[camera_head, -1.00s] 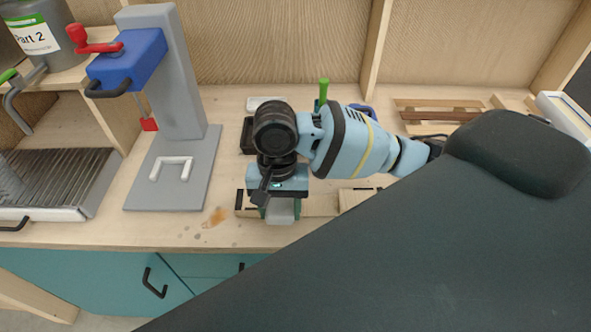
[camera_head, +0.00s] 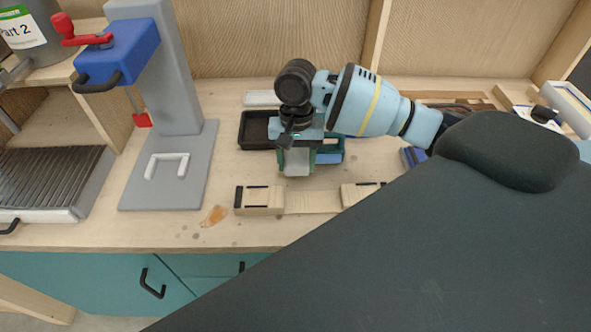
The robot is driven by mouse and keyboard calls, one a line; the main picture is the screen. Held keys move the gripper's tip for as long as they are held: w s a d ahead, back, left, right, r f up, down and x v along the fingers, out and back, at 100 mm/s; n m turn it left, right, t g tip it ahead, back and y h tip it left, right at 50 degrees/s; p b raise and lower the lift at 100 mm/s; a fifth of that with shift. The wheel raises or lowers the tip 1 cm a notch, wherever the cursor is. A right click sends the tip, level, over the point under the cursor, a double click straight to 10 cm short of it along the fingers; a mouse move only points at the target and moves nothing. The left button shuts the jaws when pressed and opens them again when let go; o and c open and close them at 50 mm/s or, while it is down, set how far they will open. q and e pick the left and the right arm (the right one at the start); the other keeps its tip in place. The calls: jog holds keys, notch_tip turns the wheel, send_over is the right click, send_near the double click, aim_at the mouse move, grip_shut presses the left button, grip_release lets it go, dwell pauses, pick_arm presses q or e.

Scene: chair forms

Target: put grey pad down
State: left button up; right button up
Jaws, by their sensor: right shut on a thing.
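My right gripper (camera_head: 298,164) is over the workbench, its light-blue arm coming in from the right. Its green-edged fingers are shut on the grey pad (camera_head: 297,162), a small light-grey piece whose front face shows. The pad is beyond the wooden fixture in the picture. Whether it touches the surface below is hard to tell. The gripper covers what lies directly behind it. My left gripper is not in view.
A black tray (camera_head: 257,130) sits just left of the gripper, with a pale block (camera_head: 262,98) behind it. A wooden fixture (camera_head: 312,200) lies in front. A grey press (camera_head: 165,165) with a blue head stands left.

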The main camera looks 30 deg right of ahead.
aim_at(296, 156)
notch_tip(296, 156, down, 3)
jog(key=shift+s+f, duration=0.1)
jog(key=shift+s, duration=0.05)
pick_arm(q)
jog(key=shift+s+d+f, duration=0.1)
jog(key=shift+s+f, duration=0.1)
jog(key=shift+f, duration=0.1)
pick_arm(e)
jog(key=shift+f, duration=0.1)
jog(key=shift+f, duration=0.1)
jog(key=o, duration=1.2)
jog(key=shift+o, duration=0.3)
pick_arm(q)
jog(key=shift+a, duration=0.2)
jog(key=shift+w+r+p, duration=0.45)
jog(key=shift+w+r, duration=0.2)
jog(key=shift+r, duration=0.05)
pick_arm(e)
jog(key=shift+o, duration=0.3)
jog(key=r, duration=0.4)
jog(key=w+r, duration=0.1)
jog(key=r, duration=0.7)
jog(key=shift+w+d, duration=0.25)
jog(key=shift+d, duration=0.15)
